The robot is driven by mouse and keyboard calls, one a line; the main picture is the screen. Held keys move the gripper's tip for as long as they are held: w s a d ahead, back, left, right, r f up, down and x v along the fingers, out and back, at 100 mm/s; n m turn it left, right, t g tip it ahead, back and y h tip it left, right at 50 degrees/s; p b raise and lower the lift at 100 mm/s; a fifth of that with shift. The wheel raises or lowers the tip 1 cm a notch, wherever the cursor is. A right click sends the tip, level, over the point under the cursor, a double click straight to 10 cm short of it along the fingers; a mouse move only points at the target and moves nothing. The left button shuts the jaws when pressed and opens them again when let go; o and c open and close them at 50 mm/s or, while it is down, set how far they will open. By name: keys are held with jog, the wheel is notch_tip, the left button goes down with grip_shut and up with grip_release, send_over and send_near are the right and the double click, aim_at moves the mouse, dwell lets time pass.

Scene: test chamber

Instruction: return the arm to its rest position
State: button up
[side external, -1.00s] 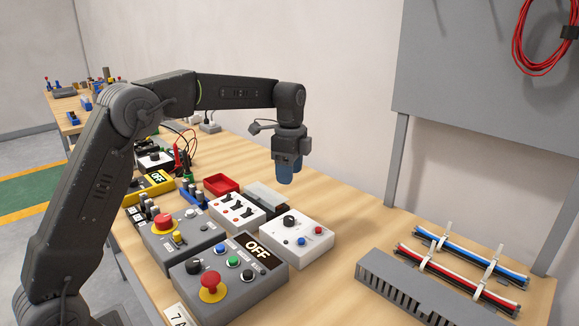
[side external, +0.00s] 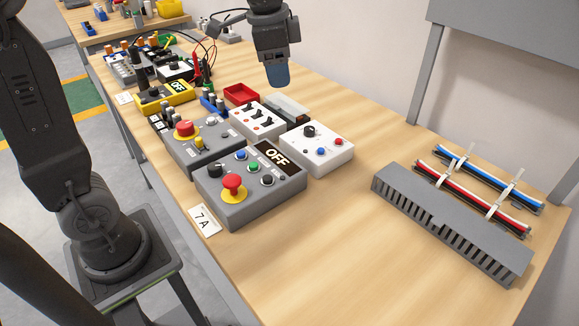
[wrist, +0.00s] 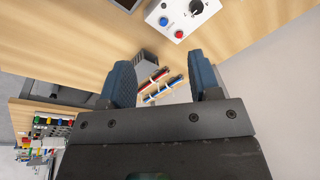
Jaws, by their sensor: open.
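My gripper (side external: 278,74) hangs above the wooden workbench at the top middle of the side view, beyond the control boxes. In the wrist view its two blue fingers (wrist: 162,85) stand wide apart with nothing between them. The fingers point down in the side view, above the red tray (side external: 241,94) and the grey clear-topped box (side external: 288,110). It touches nothing that I can see. My upper arm links are cut off by the top of the side view.
Grey control boxes with red buttons (side external: 233,182) and a white switch box (side external: 318,152) crowd the bench's middle. A slotted grey duct (side external: 450,226) and bundled wires (side external: 470,198) lie at right. The bench front (side external: 310,245) is bare. A grey panel (side external: 505,30) stands behind.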

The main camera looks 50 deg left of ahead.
jog(key=s+d+f+n+t, duration=0.1)
jog(key=s+f+n, duration=0.1)
jog(key=s, duration=0.7)
jog(key=s+d+f+n+t, duration=0.2)
jog(key=s+n, duration=0.3)
jog(key=s, duration=0.4)
jog(key=shift+f, duration=0.65)
jog(key=shift+w, duration=0.1)
